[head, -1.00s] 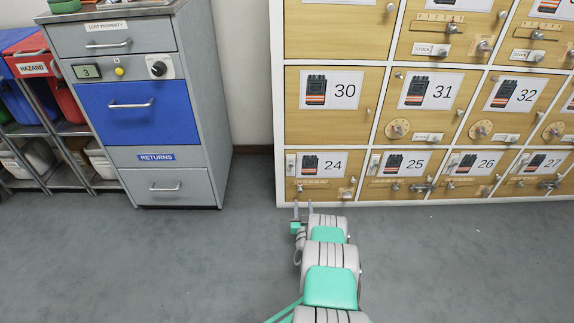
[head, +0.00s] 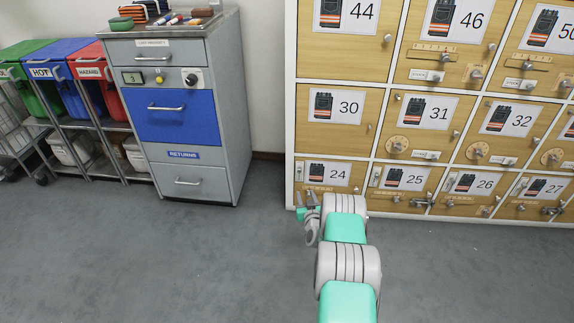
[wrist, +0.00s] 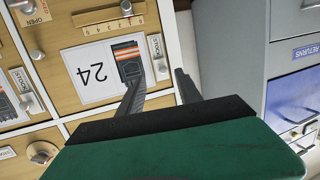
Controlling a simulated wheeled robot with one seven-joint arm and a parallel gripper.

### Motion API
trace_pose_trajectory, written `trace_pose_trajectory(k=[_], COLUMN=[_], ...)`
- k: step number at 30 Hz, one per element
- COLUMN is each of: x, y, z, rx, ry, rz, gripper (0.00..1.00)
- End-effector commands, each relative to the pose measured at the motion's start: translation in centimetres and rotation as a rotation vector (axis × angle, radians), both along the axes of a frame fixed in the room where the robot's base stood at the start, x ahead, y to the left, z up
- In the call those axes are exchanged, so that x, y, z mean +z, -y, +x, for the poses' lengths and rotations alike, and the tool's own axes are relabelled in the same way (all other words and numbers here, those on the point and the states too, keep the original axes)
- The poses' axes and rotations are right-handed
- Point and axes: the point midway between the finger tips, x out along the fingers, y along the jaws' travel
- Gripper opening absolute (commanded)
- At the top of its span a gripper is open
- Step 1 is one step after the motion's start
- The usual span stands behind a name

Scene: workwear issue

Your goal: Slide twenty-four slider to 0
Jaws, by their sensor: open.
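The locker door 24 (head: 356,176), light wood with a card, is at the bottom left of the locker wall in the head view. In the wrist view its card (wrist: 97,88) appears turned nearly upside down. The slider (wrist: 126,7) is a small metal knob on a scale strip (wrist: 108,22) at the top edge of the wrist view; its marks are too small to read surely. My gripper (head: 308,194) is open and empty in front of the door's left part; its fingers (wrist: 158,76) show spread in the wrist view, apart from the slider. My arm partly hides the strip in the head view.
A grey cabinet (head: 225,120) with a blue returns flap stands to the left, with a floor gap between. Bins (head: 108,72) stand further left. The grey floor (head: 150,270) in front is clear.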

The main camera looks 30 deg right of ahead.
Motion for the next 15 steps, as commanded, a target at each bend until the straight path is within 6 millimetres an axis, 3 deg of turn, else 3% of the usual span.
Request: trace_pose_trajectory(k=[1,15], x=[1.6,11.2], y=[-0.4,-4.8], z=[0.6,4.1], rx=[0.013,0.131], ry=[-0.008,-0.122], rz=[0.001,0.03], gripper=[0.42,0.42])
